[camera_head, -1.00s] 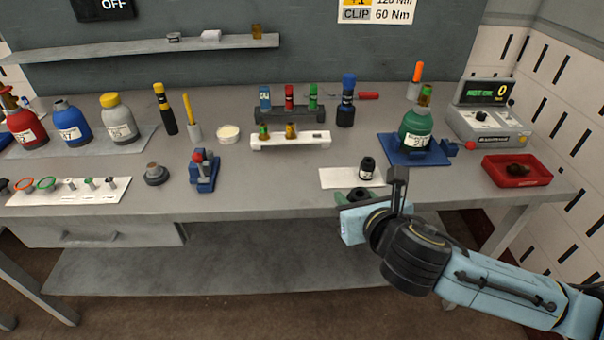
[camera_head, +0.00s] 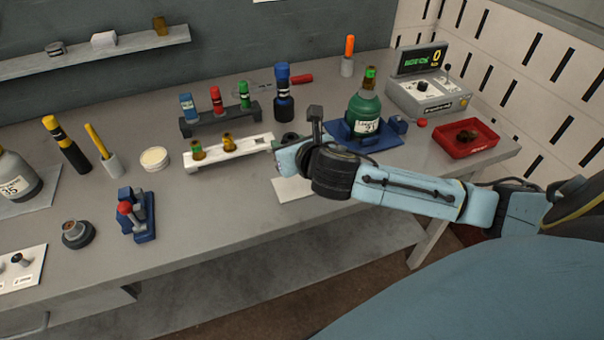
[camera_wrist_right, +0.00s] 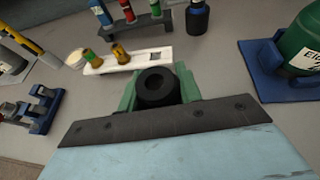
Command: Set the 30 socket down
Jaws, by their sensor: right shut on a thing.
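My right gripper (camera_head: 282,148) is shut on the black 30 socket (camera_wrist_right: 157,87). In the right wrist view the socket sits upright between the two green fingers, with its round opening facing up. In the head view my gripper body mostly hides it. The gripper is just to the right of the white socket rack (camera_head: 255,146). The rack also shows in the right wrist view (camera_wrist_right: 97,66), beyond the socket. It bears two brass-coloured sockets, with a dark square spot at its right end. My left gripper is not in view.
A white card (camera_head: 292,189) lies below my right gripper. A green bottle (camera_head: 364,118) on a blue stand is to the right. A blue fixture (camera_head: 140,218) stands front left.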

